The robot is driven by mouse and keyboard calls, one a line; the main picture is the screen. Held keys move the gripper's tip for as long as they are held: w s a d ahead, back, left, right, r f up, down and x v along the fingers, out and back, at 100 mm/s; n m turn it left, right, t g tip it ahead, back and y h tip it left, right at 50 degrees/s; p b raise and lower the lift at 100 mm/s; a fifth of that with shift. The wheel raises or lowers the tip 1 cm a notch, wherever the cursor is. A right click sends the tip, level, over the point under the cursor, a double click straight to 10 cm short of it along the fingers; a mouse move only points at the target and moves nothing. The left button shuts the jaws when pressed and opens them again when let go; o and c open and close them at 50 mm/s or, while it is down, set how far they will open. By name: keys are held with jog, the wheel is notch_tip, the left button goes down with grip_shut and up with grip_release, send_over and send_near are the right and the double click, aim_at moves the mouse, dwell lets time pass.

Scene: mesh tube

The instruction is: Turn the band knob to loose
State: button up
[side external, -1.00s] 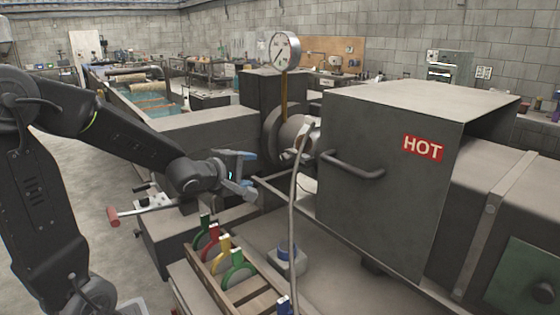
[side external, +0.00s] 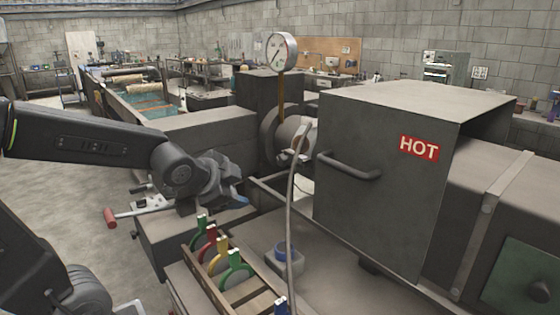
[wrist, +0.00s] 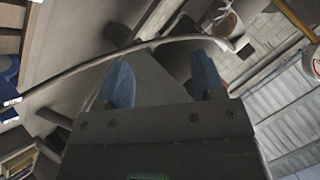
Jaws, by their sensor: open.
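My gripper (side external: 236,198) is open and empty, with blue fingertips. It is low at the left of the die end in the side view. In the wrist view its two blue fingers (wrist: 163,82) stand wide apart. A pale band fitting (side external: 292,156) sits around the round die end (side external: 294,133), and a grey cable hangs from it. The gripper is apart from both. I cannot make out a knob marked loose. A blue round piece (side external: 286,248) sits in a grey block on the table, apart from the gripper.
A large metal guard marked HOT (side external: 385,190) fills the right. A dial gauge (side external: 281,51) stands above the die. A rack (side external: 236,288) of coloured rings is in front. A red-handled lever (side external: 111,217) is at left. The cable (wrist: 120,55) crosses the wrist view.

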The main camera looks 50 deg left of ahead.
jog(key=w+a+f+m+t, duration=0.1)
jog(key=w+a+m+t, duration=0.3)
jog(key=w+a+m, duration=0.3)
jog(key=m+t+h, duration=0.3)
jog(key=m+t, duration=0.1)
jog(key=m, duration=0.8)
send_near(279, 160)
jog(key=w, duration=1)
jog(key=shift+w+a, duration=0.1)
jog(key=shift+w, duration=0.15)
jog(key=c, duration=0.9)
jog(key=shift+c, duration=0.2)
jog(key=shift+f+n, duration=0.1)
jog(key=shift+n, duration=0.4)
